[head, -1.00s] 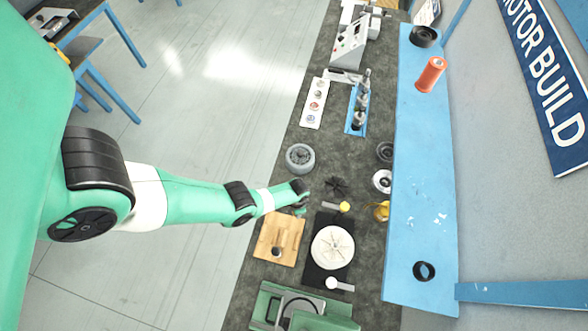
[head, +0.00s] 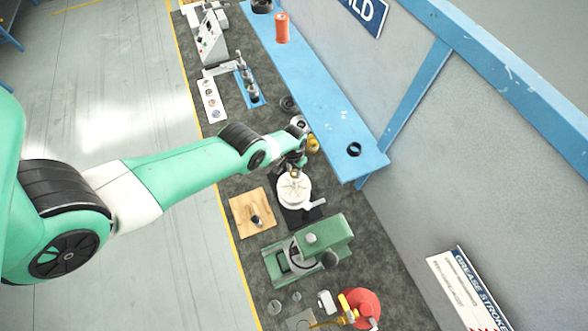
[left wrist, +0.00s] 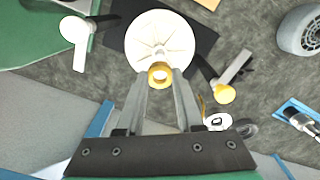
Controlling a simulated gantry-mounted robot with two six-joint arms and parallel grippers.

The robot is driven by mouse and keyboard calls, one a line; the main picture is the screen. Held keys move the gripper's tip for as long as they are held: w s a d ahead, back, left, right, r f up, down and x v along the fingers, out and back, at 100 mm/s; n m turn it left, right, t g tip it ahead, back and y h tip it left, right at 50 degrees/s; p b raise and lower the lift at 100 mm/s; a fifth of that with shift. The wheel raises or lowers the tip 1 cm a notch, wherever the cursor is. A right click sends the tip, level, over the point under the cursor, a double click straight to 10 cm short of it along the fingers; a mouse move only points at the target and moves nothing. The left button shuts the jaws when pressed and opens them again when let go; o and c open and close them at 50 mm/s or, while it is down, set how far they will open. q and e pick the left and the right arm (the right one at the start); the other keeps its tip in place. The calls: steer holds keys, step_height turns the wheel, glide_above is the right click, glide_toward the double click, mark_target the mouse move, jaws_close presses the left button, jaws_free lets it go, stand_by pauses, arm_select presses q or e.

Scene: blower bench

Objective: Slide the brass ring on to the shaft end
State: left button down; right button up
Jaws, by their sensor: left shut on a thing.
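My left gripper (left wrist: 160,78) is shut on the brass ring (left wrist: 160,74), which sits between its fingertips with its hole showing. In the left wrist view the ring overlaps the near edge of a white ribbed disc (left wrist: 150,28); the height gap between them is unclear. In the head view the gripper (head: 295,168) is at the far side of the white disc (head: 290,196), and the ring shows as a small orange spot. The disc lies on a black mat (left wrist: 195,40). I cannot clearly make out the shaft end. My right gripper is in neither view.
A white-knobbed lever (left wrist: 75,30) and a yellow-knobbed lever (left wrist: 225,93) flank the disc. A wooden board (head: 240,217) with a dark part lies left of the mat. A green machine (head: 325,237) stands nearer. A blue shelf (head: 310,90) runs along the right.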

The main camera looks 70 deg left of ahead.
mark_target(294, 181)
arm_select(q)
step_height(294, 181, down, 5)
steer(key=b, duration=0.5)
steer(key=shift+f, duration=0.15)
stand_by(0.5)
steer(key=shift+f+b, duration=0.35)
steer(key=shift+b, duration=0.05)
steer(key=shift+f+b, duration=1.15)
stand_by(0.5)
steer(key=shift+c, duration=2.3)
jaws_free()
steer(key=shift+r, duration=0.1)
